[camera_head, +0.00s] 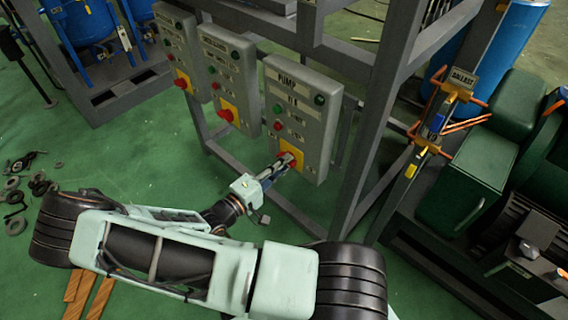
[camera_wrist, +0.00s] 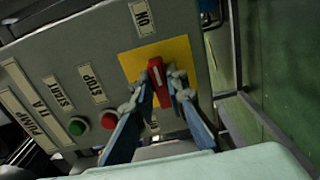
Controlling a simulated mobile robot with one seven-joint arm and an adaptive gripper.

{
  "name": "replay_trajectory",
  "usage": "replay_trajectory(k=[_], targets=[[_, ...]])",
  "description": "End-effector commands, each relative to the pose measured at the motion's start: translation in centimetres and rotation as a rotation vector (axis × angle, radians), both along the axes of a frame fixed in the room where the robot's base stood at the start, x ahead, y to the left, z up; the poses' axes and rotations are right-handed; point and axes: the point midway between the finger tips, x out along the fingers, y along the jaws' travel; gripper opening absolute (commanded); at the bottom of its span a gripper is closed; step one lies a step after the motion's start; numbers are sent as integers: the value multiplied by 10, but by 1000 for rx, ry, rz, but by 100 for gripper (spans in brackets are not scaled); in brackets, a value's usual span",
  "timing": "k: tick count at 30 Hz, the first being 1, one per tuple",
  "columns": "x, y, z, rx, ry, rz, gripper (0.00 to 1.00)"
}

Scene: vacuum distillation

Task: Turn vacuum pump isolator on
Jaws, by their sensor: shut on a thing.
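The pump control box (camera_head: 297,115), a grey panel labelled "PUMP 11A", is the rightmost of the boxes on the frame. Its isolator is a red handle (camera_wrist: 157,76) on a yellow plate (camera_wrist: 132,66) at the bottom of the box. In the wrist view the handle has a white mark along it, and an "ON" label (camera_wrist: 142,18) sits at the plate's edge. My gripper (camera_wrist: 166,88) is shut on the red handle, one finger on each side. In the head view my gripper (camera_head: 288,161) covers most of the handle.
The same panel carries a green start button (camera_wrist: 77,127) and a red stop button (camera_wrist: 109,120) close to my fingers. Two similar boxes (camera_head: 232,80) hang to the left. A grey frame post (camera_head: 385,100) stands to the right. Green floor lies below.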

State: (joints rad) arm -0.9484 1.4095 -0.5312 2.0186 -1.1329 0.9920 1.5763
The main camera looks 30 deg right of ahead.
Motion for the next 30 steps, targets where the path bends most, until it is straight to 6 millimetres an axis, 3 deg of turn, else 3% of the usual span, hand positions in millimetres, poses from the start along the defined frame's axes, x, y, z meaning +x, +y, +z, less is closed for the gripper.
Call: replay_trajectory(k=[6,7,11,22,30], targets=[[0,1,-1,3,-2,0,0],[0,1,-1,3,-2,0,16],[0,1,0,3,-1,0,30],[-1,6,0,3,-1,1,30],[-18,54,-1,5,-1,4,30]])
